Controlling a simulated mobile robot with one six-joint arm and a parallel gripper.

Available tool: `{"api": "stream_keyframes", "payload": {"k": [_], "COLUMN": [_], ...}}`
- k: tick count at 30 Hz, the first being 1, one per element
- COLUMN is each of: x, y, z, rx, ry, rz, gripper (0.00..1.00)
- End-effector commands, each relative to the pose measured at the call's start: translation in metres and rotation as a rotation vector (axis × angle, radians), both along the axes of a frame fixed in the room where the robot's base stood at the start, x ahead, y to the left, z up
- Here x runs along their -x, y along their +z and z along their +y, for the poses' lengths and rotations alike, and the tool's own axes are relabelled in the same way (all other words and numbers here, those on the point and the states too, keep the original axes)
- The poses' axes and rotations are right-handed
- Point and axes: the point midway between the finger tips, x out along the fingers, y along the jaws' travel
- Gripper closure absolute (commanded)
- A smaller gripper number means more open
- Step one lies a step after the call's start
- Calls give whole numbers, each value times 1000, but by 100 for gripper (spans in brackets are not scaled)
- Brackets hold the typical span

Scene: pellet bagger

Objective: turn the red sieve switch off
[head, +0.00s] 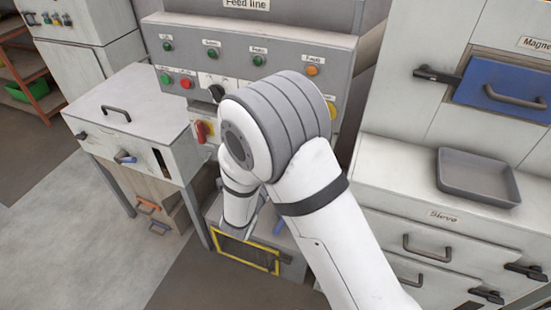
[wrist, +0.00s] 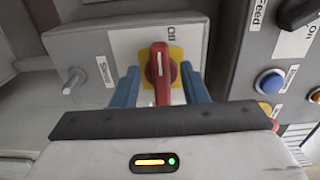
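The red switch (wrist: 161,66) has an upright handle on a yellow plate, on the face of a grey box (wrist: 120,48) in the wrist view. A label beside it on the left reads "Sieve" (wrist: 106,72). A mark like "Off" (wrist: 171,34) is above its upper right. My gripper (wrist: 161,84) has its two blue fingers apart, one on each side of the red handle, with gaps visible; contact is not seen. In the head view my arm hides most of my gripper. A red handle (head: 201,131) on yellow shows there; I cannot tell if it is the same switch.
A metal stud (wrist: 74,80) sticks out left of the switch. A panel with a blue button (wrist: 269,81) stands close on the right.

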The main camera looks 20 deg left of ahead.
Motion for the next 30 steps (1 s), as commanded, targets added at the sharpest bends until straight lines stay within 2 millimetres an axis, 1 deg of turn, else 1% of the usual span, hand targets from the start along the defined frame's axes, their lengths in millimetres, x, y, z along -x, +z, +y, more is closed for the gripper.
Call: {"api": "stream_keyframes", "payload": {"k": [6,9,12,16,30], "x": [39,54,64,69,68], "y": [-2,-2,-2,-1,0], "z": [4,5,5,5,4], "rx": [0,1,1,1,-4], "ry": [6,5,3,1,-5], "rz": [1,0,1,1,2], "gripper": [60,60,60,60,60]}}
